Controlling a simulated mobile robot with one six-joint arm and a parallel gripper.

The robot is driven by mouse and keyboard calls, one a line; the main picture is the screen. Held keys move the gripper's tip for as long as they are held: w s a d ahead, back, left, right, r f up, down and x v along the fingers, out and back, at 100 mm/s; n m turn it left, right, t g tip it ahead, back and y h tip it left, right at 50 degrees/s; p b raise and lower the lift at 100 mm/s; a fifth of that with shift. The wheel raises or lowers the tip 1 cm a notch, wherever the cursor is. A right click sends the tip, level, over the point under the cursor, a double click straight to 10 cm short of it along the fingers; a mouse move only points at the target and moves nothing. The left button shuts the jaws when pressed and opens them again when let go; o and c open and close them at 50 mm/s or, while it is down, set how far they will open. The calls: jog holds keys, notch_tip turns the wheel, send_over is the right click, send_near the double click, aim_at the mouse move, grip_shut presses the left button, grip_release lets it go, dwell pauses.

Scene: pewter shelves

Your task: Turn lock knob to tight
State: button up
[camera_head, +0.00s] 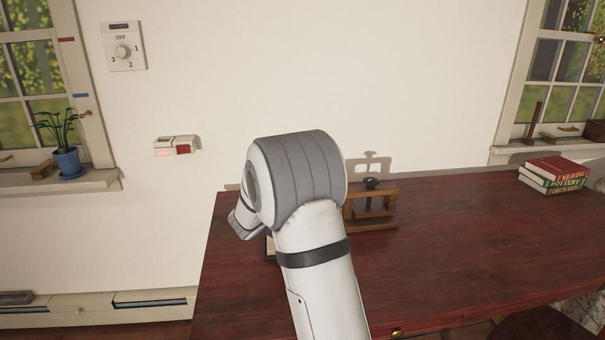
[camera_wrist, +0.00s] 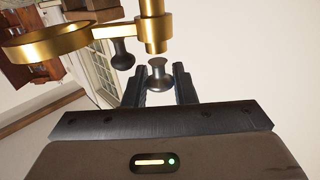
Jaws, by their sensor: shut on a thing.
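In the wrist view, a small dark flared knob (camera_wrist: 158,78) sits between the two fingers of my gripper (camera_wrist: 160,76), just below the lower end of a brass post (camera_wrist: 154,30). My gripper is shut on this knob. A brass arm joins the post to a brass ring (camera_wrist: 45,45) at the left. A second dark knob (camera_wrist: 122,55) hangs below that arm, outside my fingers. No tight mark can be read. In the head view, my own arm hides my gripper and the brass piece.
A dark red table (camera_head: 450,260) spans the right. A wooden frame with a black knob (camera_head: 371,183) stands behind my arm. Several books (camera_head: 553,173) lie at the right. The wall carries a dial (camera_head: 124,51) and a small box (camera_head: 176,146). A potted plant (camera_head: 67,162) stands at the left.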

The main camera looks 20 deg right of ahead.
jog(key=m+g+h+p, duration=0.1)
jog(key=g, duration=0.1)
jog(key=m+g+p, duration=0.2)
jog(key=g, duration=0.1)
jog(key=shift+r+m+h+p, duration=0.2)
jog(key=shift+m+h+p, duration=0.1)
jog(key=shift+h, duration=0.1)
jog(key=shift+f+m+g+p, duration=0.15)
jog(key=shift+m+g+p, duration=1.1)
jog(key=shift+g, duration=1.15)
jog(key=shift+m, duration=0.35)
jog(key=o, duration=1)
jog(key=a, duration=0.7)
jog(key=shift+w+a, duration=0.25)
jog(key=shift+a, duration=0.1)
